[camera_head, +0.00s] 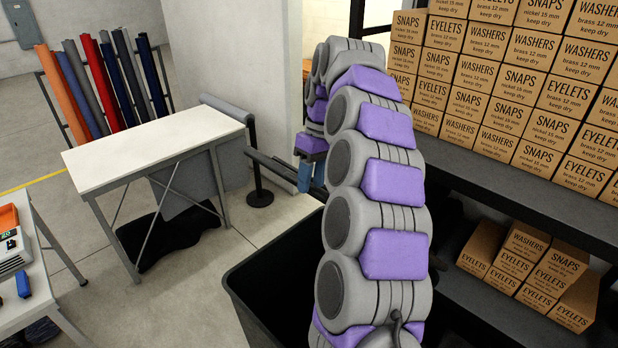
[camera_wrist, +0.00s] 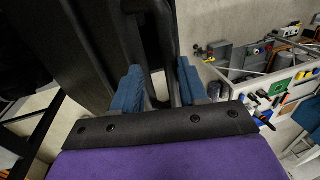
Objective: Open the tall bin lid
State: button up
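A black bin (camera_head: 243,287) stands low in the middle of the head view, partly behind my arm. Its near rim shows and the dark inside is visible from above. My gripper (camera_head: 311,177) is beyond the bin, beside a dark bar (camera_head: 272,170). In the wrist view, my blue fingers (camera_wrist: 160,88) stand apart, with dark bar-like parts between and just beyond them. A large black panel (camera_wrist: 70,45), apparently the lid, fills the upper left. Whether the fingers press on the dark parts is not clear. The lid's full outline is hidden.
A shelf of cardboard boxes (camera_head: 500,85) stands close on the right. A white table (camera_head: 155,150) is on the left, with fabric rolls (camera_head: 105,85) behind it. A black-based post (camera_head: 260,198) stands by the wall. Open floor (camera_head: 180,290) lies left of the bin.

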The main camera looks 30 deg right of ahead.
jog(key=shift+w+d+r+p, duration=0.1)
jog(key=shift+w+r+p, duration=0.05)
jog(key=shift+r+p, duration=0.25)
jog(key=p+v, duration=0.3)
jog(key=shift+r, duration=0.15)
jog(key=s+a+b, duration=0.2)
jog(key=s, duration=0.6)
jog(key=s+a+b, duration=0.2)
jog(key=s+a, duration=0.1)
jog(key=s, duration=0.4)
jog(key=shift+s+r+b, duration=0.35)
jog(key=shift+s+r, duration=0.05)
jog(key=shift+a, duration=0.1)
jog(key=w+a+f+h+b, duration=0.2)
jog(key=a+f+b, duration=0.45)
jog(key=f, duration=0.45)
jog(key=w+a+f+t+h+b, duration=0.1)
jog(key=w+a+f+b, duration=0.2)
jog(key=a+f+b, duration=0.6)
jog(key=w+a+f+h+b, duration=0.25)
jog(key=a+f, duration=0.25)
jog(key=f, duration=0.8)
notch_tip(320, 180, down, 17)
jog(key=d+y+b, duration=0.1)
jog(key=d+b, duration=0.1)
jog(key=d, duration=0.1)
jog(key=shift+w+f+b, duration=0.2)
jog(key=shift+w+b, duration=0.15)
jog(key=shift+w, duration=0.15)
jog(key=shift+c, duration=0.4)
